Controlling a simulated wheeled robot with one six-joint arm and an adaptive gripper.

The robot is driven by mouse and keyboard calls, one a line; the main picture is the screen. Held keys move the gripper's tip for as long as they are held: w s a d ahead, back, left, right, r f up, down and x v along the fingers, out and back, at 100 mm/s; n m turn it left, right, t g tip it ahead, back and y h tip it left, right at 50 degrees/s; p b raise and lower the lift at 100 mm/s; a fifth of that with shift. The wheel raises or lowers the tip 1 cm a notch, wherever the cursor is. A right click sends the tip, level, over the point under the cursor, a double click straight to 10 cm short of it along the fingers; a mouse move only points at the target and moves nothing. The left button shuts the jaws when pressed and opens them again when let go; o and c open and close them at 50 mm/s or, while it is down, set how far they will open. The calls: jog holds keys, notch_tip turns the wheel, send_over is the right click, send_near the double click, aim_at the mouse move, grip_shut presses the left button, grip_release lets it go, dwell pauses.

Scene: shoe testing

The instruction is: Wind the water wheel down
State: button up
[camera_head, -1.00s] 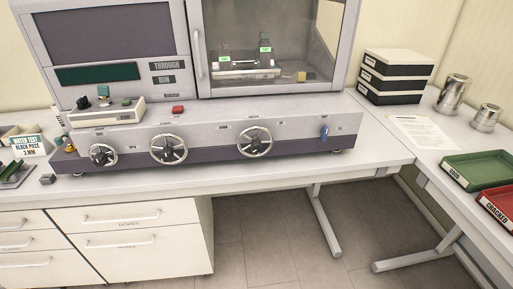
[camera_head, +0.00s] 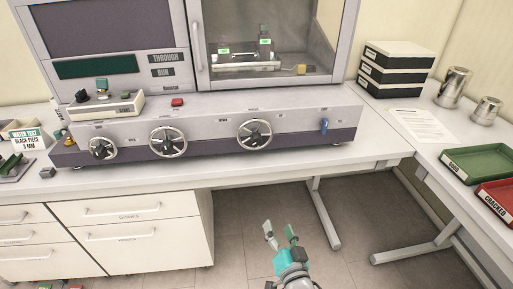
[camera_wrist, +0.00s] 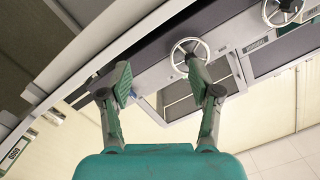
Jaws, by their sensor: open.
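Three spoked handwheels with dark hubs line the machine's front panel: a left wheel (camera_head: 102,148), a middle wheel (camera_head: 168,142) and a right wheel (camera_head: 255,134). Their labels are too small to read, so I cannot tell which is the water wheel. My gripper (camera_head: 280,231) is open and empty, low in front of the bench and below the right wheel. In the wrist view my gripper (camera_wrist: 160,83) has its fingers spread, with one handwheel (camera_wrist: 190,53) beyond them and another handwheel (camera_wrist: 284,10) at the top right. Neither is touched.
The glass-doored chamber (camera_head: 199,60) is above. A green tray (camera_head: 480,162) and a red tray (camera_head: 500,192) are on the right bench. Drawers (camera_head: 120,235) stand below left; the floor between the benches is open.

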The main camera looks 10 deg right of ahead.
aim_at(257, 142)
jog(key=w+a+r+m+t+h, duration=0.15)
jog(key=w+r+m, duration=0.25)
jog(key=w+r, duration=0.95)
jog(key=shift+g+y, duration=0.25)
jog(key=w, duration=1.1)
jog(key=shift+w+d+f, duration=0.2)
jog(key=shift+d+f, duration=0.2)
jog(key=shift+c, duration=0.2)
jog(key=c, duration=1.1)
